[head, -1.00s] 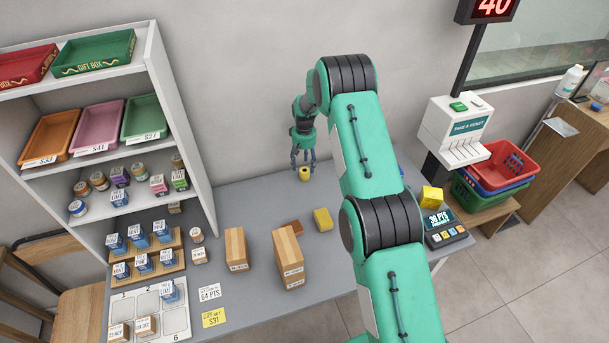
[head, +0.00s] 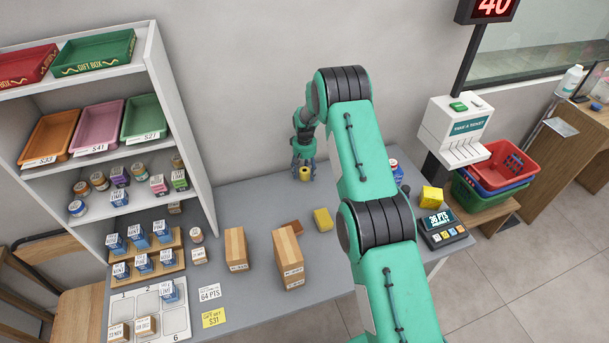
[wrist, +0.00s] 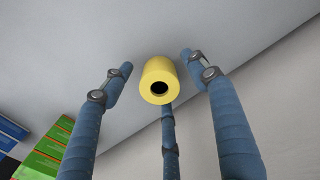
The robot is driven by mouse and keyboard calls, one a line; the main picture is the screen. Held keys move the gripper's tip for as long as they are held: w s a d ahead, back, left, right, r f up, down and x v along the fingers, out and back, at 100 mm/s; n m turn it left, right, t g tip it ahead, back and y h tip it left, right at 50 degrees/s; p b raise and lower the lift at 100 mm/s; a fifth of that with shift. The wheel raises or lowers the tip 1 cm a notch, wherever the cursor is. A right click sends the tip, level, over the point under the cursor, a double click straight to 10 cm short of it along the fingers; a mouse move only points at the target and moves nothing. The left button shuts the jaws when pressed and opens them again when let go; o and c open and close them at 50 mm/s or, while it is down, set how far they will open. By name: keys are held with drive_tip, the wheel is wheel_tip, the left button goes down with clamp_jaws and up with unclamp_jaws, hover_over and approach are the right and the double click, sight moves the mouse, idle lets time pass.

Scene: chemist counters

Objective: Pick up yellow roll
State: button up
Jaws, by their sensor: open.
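The yellow roll (head: 305,174) stands on the grey counter (head: 262,208) near the back wall, at the counter's far side in the head view. In the wrist view the yellow roll (wrist: 159,80) shows its dark hole and lies between the spread blue fingers. My gripper (head: 303,164) is open and close over the roll, with its fingers around it. In the wrist view my gripper (wrist: 156,75) has a finger on the left, one on the right and one below the roll. Gaps show between the roll and the side fingers. Whether the lower finger touches it I cannot tell.
Two tall wooden boxes (head: 288,258) (head: 236,249), a yellow block (head: 323,219) and a small brown block (head: 290,227) stand nearer on the counter. A white shelf (head: 180,120) rises at the left. Green and blue boxes (wrist: 45,155) show in the wrist view.

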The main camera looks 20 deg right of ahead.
sight(304, 170)
idle(0.4)
drive_tip(key=c, duration=1.3)
drive_tip(key=shift+o, duration=0.2)
drive_tip(key=shift+r, duration=0.1)
drive_tip(key=shift+r, duration=0.75)
wheel_tip(304, 170, up, 2)
drive_tip(key=shift+r, duration=0.1)
drive_tip(key=s, duration=0.5)
drive_tip(key=s+a, duration=0.1)
drive_tip(key=s, duration=0.4)
drive_tip(key=s+a+r, duration=0.1)
drive_tip(key=s, duration=0.5)
